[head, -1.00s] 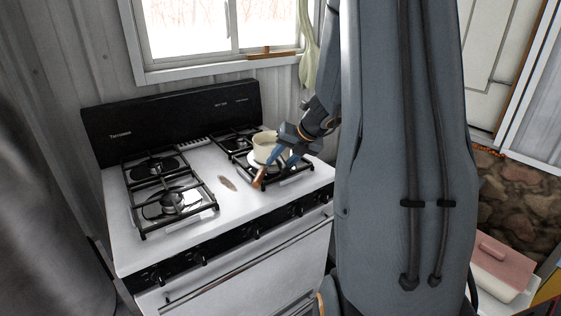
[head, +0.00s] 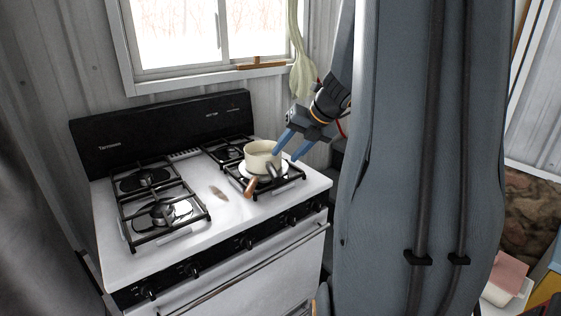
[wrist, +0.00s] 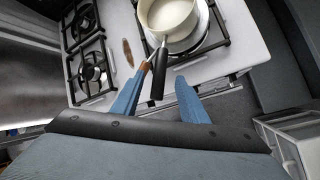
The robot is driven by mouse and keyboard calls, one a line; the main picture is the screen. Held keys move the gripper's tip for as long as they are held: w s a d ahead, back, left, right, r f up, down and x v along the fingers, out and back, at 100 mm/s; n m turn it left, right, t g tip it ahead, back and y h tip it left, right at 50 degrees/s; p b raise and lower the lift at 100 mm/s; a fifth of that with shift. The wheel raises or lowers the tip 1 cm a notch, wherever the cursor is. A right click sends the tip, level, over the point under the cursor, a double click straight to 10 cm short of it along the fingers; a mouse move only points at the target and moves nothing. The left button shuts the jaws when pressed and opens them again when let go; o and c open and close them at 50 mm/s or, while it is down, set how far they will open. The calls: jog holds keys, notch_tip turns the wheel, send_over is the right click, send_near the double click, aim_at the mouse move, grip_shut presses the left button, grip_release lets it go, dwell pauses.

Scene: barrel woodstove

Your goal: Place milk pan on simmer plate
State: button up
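The cream milk pan (head: 262,154) stands upright on the pale round simmer plate (head: 248,170), over the front right burner. In the wrist view the pan (wrist: 152,24) looks set a little left on the plate (wrist: 203,35). My gripper (head: 287,155) is open and empty, above and to the right of the pan. Its blue fingers also show apart in the wrist view (wrist: 163,76).
The white stove (head: 150,267) has a black backguard (head: 165,130) and several grated burners. A brown spoon-rest-like mark or object (head: 218,192) lies between the grates. A pale green cloth (head: 301,50) hangs by the window. A white crate (wrist: 285,145) stands at right in the wrist view.

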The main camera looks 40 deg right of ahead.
jog(key=s+a+f+m+g, duration=0.1)
jog(key=s+a+f+m, duration=0.2)
jog(key=a+m, duration=0.5)
jog(key=s+a+f+m+g+h, duration=0.1)
jog(key=s+a+f+m+g, duration=0.1)
jog(key=s+a+m, duration=0.4)
jog(key=s+a+f+m+g+h, duration=0.1)
jog(key=s+a+f+m, duration=0.4)
jog(key=a+m, duration=0.7)
jog(key=m+g, duration=0.1)
jog(key=m, duration=0.3)
jog(key=shift+s, duration=0.25)
jog(key=shift+f, duration=0.1)
